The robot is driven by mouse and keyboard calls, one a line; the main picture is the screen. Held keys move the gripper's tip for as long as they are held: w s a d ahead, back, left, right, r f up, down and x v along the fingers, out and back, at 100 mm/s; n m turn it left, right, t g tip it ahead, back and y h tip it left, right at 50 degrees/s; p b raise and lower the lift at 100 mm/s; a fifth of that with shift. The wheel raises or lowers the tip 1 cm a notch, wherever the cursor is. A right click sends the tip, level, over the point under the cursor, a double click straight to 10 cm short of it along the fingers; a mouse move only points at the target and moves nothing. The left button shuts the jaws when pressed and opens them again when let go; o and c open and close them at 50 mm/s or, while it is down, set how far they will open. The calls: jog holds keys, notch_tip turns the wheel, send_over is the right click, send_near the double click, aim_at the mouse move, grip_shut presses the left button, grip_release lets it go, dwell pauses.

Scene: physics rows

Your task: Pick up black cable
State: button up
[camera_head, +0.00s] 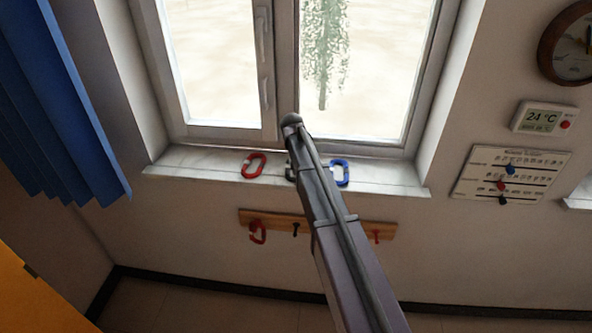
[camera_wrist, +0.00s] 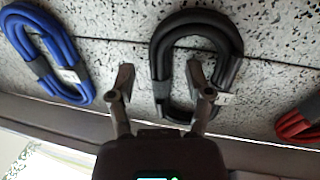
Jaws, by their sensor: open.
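The black cable (camera_wrist: 225,45) is a coiled loop lying on the speckled windowsill, in the middle of the wrist view. My gripper (camera_wrist: 159,72) is open, with its fingers on either side of the loop's left strand. The right finger shows over the loop's opening and the left finger outside it. I cannot tell whether either finger touches the cable. In the head view my arm covers most of the black cable, with only a dark sliver (camera_head: 290,171) showing, and the gripper itself is hidden.
A blue cable (camera_head: 340,173) and a red cable (camera_head: 254,165) lie on the windowsill (camera_head: 395,178) on either side. Below is a wooden hook rail (camera_head: 272,220) with another red cable (camera_head: 258,233) hanging on it. The window (camera_head: 220,70) stands behind the sill.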

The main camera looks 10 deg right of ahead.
grip_shut()
dwell(0.3)
jog(key=shift+r, duration=0.15)
notch_tip(320, 180, up, 2)
jog(key=p, duration=0.2)
jog(key=shift+r+p, duration=0.25)
jog(key=shift+p, duration=0.15)
jog(key=shift+s+r+p, duration=0.45)
jog(key=shift+r+p, duration=0.1)
jog(key=s+r+p, duration=0.1)
jog(key=s, duration=1.4)
jog(key=shift+a, duration=0.2)
